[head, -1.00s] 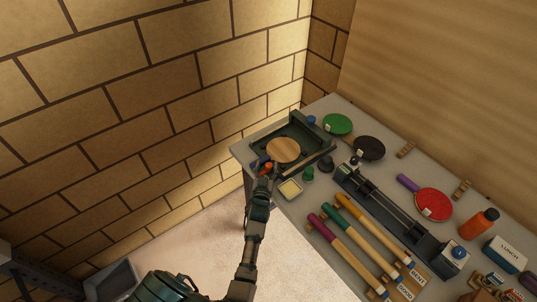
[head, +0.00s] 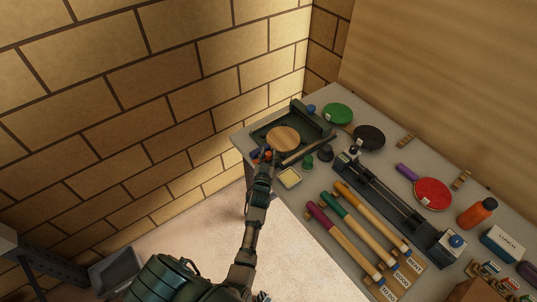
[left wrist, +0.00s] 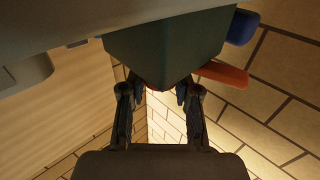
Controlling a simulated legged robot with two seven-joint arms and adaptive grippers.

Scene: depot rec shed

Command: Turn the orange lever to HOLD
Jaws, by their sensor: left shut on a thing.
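A dark green fixture (head: 262,126) with a round wooden disc (head: 283,139) stands at the bench's near left corner. An orange lever (head: 267,153) shows small at its front edge, next to blue parts. In the left wrist view the orange lever (left wrist: 222,73) juts out to the right of a dark green block, outside my fingers. My left gripper (head: 272,158) is at the fixture's front edge. In the left wrist view, its fingers (left wrist: 157,92) are closed about a red part, mostly hidden by the block. I cannot tell whether that part belongs to the lever. No HOLD mark is legible.
On the bench, a yellowish square dish (head: 289,178), a green knob (head: 307,162) and a dark knob (head: 325,154) stand close right of my gripper. Coloured tubes, paddles and a long dark rail (head: 395,209) fill the right. A brick wall (head: 130,130) stands left.

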